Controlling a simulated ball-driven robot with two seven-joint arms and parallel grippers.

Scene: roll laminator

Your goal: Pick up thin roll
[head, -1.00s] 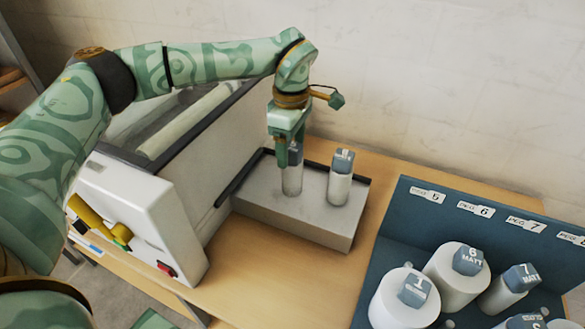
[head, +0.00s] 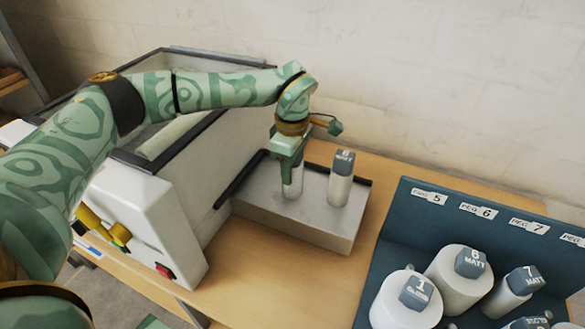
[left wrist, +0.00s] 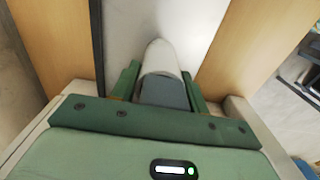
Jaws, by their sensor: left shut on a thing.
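Two thin white rolls with grey caps stand upright on the pale grey block beside the laminator. My left gripper (head: 290,155) points down and is shut on the cap of the left thin roll (head: 292,189), which stands on or just over the block. In the left wrist view, its grey cap (left wrist: 164,92) sits between my two green fingers (left wrist: 162,85), with the white body (left wrist: 161,58) beyond. The other thin roll (head: 340,185) stands to the right, apart from the gripper. My right gripper is not in view.
The white laminator (head: 160,225) stands left of the block (head: 315,219), with a dark raised edge between them. A blue rack (head: 400,228) at the right holds several capped rolls of various widths. The wooden table (head: 262,280) is clear in front of the block.

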